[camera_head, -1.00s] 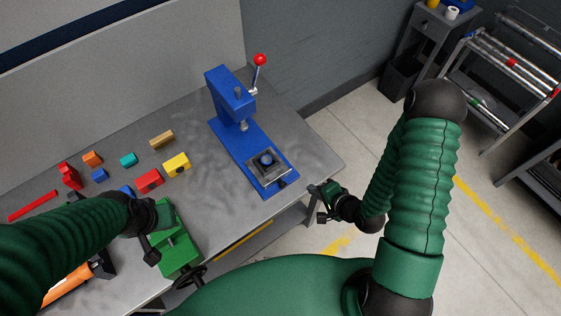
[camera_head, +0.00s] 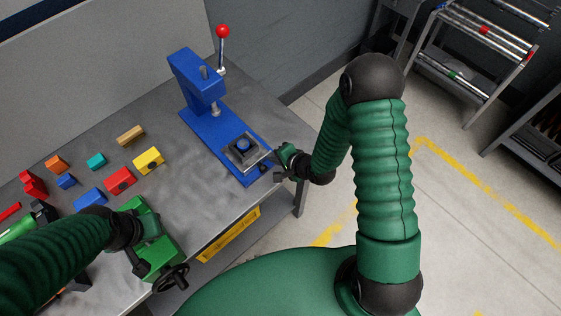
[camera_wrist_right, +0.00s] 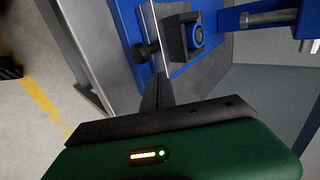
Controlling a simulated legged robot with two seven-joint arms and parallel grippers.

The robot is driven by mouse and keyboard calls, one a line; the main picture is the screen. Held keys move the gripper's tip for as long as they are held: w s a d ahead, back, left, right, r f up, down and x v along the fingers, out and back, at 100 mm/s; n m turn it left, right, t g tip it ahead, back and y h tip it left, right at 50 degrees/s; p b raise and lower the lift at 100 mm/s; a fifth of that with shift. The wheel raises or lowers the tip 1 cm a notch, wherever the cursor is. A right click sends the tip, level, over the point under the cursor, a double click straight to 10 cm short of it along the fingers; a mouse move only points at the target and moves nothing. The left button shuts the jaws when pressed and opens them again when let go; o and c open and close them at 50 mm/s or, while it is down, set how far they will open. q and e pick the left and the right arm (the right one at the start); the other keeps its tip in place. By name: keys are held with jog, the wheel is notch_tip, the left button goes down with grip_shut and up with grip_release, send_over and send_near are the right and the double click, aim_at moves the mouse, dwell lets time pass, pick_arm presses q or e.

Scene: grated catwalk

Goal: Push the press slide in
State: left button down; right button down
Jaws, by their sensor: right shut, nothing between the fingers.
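The blue press (camera_head: 213,108) stands on the grey bench with a red-knobbed lever at its top. Its press slide (camera_head: 243,152) is a square metal piece at the front of the blue base, holding a blue round part, with a dark knob (camera_head: 264,168) at its near end. The slide (camera_wrist_right: 182,38) and knob (camera_wrist_right: 147,53) also show in the right wrist view. My right gripper (camera_head: 279,167) is shut and empty, just right of the knob; its fingers (camera_wrist_right: 160,92) point towards the knob, and contact is unclear. My left gripper (camera_head: 140,236) is over the green vise, its fingers unclear.
The green vise (camera_head: 162,260) with a dark handwheel sits at the bench's front edge. Several coloured blocks (camera_head: 120,180) lie left of the press. The grey bench (camera_head: 205,185) is clear between blocks and press. A rack (camera_head: 470,60) stands on the floor far right.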

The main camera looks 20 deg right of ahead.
aim_at(248, 132)
pick_arm(q)
jog(key=shift+w+d, duration=0.1)
jog(key=shift+d, duration=0.1)
pick_arm(e)
jog(key=shift+w+d+f, duration=0.1)
jog(key=shift+d+f, duration=0.05)
jog(key=shift+w, duration=0.1)
